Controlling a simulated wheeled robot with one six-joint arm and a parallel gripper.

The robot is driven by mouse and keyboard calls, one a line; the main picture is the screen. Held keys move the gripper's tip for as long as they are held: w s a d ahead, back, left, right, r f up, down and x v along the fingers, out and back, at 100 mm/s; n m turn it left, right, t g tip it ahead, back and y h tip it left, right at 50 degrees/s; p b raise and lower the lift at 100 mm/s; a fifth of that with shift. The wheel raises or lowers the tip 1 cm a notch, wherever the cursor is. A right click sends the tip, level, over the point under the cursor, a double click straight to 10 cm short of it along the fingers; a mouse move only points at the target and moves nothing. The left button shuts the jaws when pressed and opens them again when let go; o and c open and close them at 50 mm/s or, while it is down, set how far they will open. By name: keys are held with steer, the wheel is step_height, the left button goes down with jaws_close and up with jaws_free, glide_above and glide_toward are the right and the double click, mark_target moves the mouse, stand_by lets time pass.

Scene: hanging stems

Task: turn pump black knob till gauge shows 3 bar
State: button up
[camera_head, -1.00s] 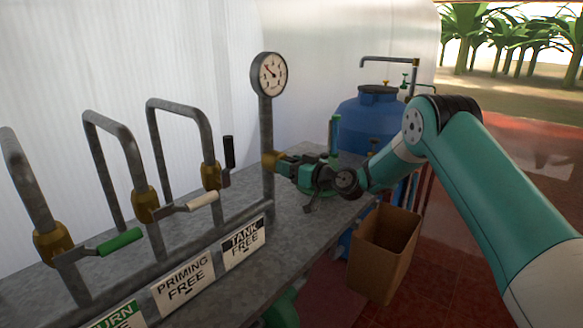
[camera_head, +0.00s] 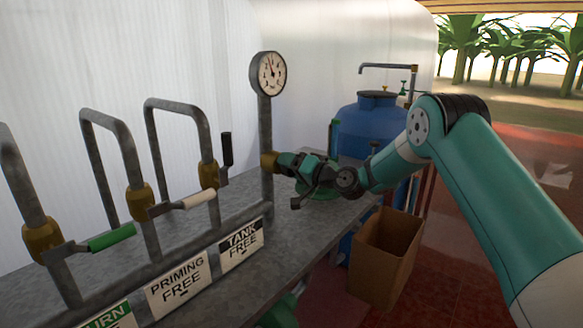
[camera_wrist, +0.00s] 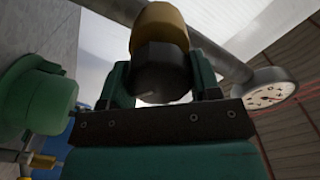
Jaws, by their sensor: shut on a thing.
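In the head view my gripper hides the knob, and only the brass fitting (camera_head: 268,161) shows. The round white gauge (camera_head: 268,72) stands on top of the pipe above the knob. Its needle points up and slightly left; the numbers are too small to read.
Pipes with brass valves stand left, with green (camera_head: 111,240), white (camera_head: 199,198) and black (camera_head: 226,149) handles. Signs line the bench (camera_head: 322,205) front. A blue tank (camera_head: 372,122) stands behind my arm. A cardboard box (camera_head: 383,262) is on the red floor.

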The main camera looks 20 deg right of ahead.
steer(key=shift+w+d+r+m, duration=0.1)
steer(key=shift+d+m, duration=0.05)
steer(key=shift+m, duration=0.35)
steer(key=o, duration=0.9)
steer(key=shift+d, duration=0.1)
steer(key=b+v, duration=0.5)
steer(key=v, duration=1.2)
steer(key=shift+s, duration=0.2)
